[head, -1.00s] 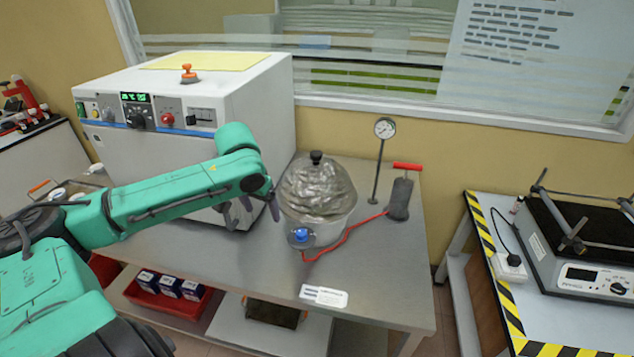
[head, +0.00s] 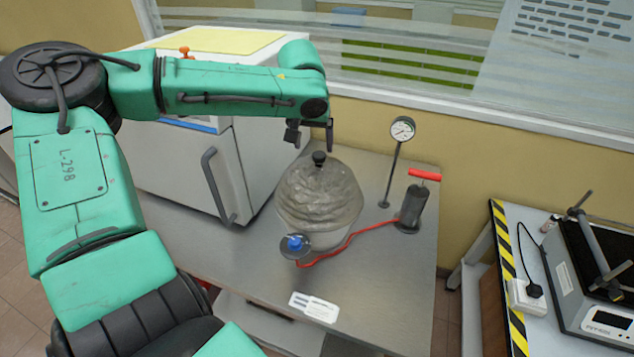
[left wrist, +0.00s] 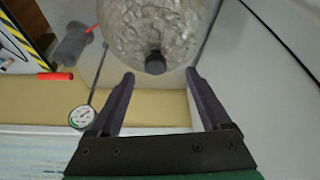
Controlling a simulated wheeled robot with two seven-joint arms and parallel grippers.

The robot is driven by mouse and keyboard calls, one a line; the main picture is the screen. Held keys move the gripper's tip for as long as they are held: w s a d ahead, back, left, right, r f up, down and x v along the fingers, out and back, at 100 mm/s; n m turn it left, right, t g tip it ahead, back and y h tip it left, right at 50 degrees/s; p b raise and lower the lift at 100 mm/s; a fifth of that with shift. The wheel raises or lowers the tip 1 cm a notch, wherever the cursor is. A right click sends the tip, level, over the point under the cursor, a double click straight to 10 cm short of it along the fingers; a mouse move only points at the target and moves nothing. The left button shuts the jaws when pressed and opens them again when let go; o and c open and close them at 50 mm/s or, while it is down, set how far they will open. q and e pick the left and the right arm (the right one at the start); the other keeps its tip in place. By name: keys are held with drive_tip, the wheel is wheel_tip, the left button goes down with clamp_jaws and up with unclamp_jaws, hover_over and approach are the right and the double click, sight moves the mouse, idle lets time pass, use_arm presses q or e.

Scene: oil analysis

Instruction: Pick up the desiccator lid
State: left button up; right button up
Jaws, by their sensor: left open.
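The desiccator lid (head: 318,196) is a grey, crinkled-looking dome with a black knob (head: 319,158) on top. It sits on the desiccator's pale base (head: 325,241) on the steel table. My left gripper (head: 311,148) is open and empty, pointing down just above the knob. In the left wrist view the lid (left wrist: 155,25) is at the top, and its knob (left wrist: 155,62) shows ahead of the gap between the open fingers (left wrist: 160,80). I cannot tell from these views whether the fingers reach down beside the knob. My right gripper is not in view.
A blue valve (head: 295,243) on the desiccator joins a red hose (head: 350,240) to a hand pump (head: 412,207). A pressure gauge (head: 402,129) stands behind. A large white oven (head: 190,165) stands at the left. The table's front part (head: 385,290) is mostly clear.

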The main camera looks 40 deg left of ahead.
sight(319, 154)
use_arm(q)
drive_tip(key=w+f, duration=0.1)
drive_tip(key=w+f+p, duration=0.1)
drive_tip(key=f, duration=0.1)
drive_tip(key=w+f, duration=0.1)
drive_tip(key=shift+w+a+f+p, duration=0.15)
drive_tip(key=shift+a+f+p, duration=0.15)
drive_tip(key=shift+p, duration=0.1)
drive_tip(key=shift+f, duration=0.2)
drive_tip(key=shift+a, duration=0.15)
drive_tip(key=shift+s+r, duration=0.1)
drive_tip(key=shift+s, duration=0.2)
drive_tip(key=c, duration=0.4)
drive_tip(key=shift+w, duration=0.1)
clamp_jaws()
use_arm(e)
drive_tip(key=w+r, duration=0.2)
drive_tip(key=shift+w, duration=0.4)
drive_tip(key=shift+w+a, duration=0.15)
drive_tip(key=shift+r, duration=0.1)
